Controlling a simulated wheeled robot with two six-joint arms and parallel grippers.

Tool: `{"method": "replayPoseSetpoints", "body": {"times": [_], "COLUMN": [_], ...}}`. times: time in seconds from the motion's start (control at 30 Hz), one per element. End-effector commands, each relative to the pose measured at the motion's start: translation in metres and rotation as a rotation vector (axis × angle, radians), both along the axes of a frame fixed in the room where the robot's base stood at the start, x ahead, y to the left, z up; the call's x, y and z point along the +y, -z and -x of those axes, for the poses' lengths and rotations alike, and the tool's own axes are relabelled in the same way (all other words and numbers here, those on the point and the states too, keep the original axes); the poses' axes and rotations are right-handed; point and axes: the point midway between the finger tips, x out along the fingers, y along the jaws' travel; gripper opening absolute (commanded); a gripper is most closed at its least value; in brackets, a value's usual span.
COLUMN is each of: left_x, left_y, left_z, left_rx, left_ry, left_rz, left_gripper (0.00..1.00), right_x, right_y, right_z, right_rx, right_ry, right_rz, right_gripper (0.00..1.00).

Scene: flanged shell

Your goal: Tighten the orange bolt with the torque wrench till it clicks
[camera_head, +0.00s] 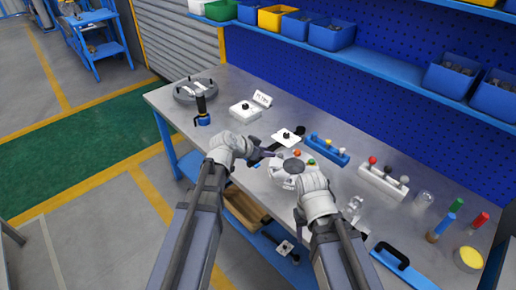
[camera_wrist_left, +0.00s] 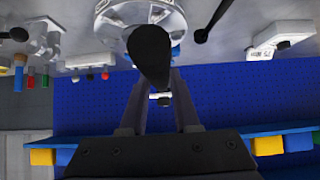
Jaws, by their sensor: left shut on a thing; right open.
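My left gripper (camera_head: 268,155) is shut on a black handle (camera_wrist_left: 150,55), which I take for the torque wrench. It is beside the silver flanged shell (camera_head: 285,171), whose rim also shows in the left wrist view (camera_wrist_left: 139,12). The orange bolt (camera_head: 297,153) shows as a small orange spot at the shell's far edge, with a green spot (camera_head: 311,162) beside it. I cannot tell whether the wrench touches the bolt. My right gripper (camera_head: 296,183) is open at the shell's near right side; its fingers are partly unclear.
A blue rack (camera_head: 327,149) and a white rack (camera_head: 382,182) with coloured knobs stand behind. A white box (camera_head: 245,111) and a round grey fixture (camera_head: 195,89) are at left. Several handled tools, a yellow-topped jar (camera_head: 468,259) and a clear cup (camera_head: 424,199) stand at right.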

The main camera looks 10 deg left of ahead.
Motion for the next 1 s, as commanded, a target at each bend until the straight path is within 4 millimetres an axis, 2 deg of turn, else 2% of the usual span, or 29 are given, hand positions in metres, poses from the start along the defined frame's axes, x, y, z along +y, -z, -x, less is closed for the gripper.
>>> {"method": "replayPoseSetpoints", "body": {"times": [0.07, 0.47, 1.0], "left_x": [-0.004, -0.003, -0.003], "left_y": [-0.007, -0.001, 0.045], "left_z": [0.004, 0.003, 0.003], "left_rx": [-0.005, -0.007, -0.007], "left_ry": [-0.022, -0.029, -0.029], "left_rz": [-0.001, 0.001, 0.0], "left_gripper": [0.0, 0.0, 0.0], "right_x": [0.0, 0.0, 0.0], "right_y": [-0.007, 0.0, 0.046], "right_z": [0.0, 0.0, 0.0], "right_rx": [0.0, 0.0, 0.0], "right_ry": [0.0, 0.0, 0.0], "right_rz": [0.0, 0.0, 0.0], "right_gripper": [0.5, 0.5, 0.5]}}
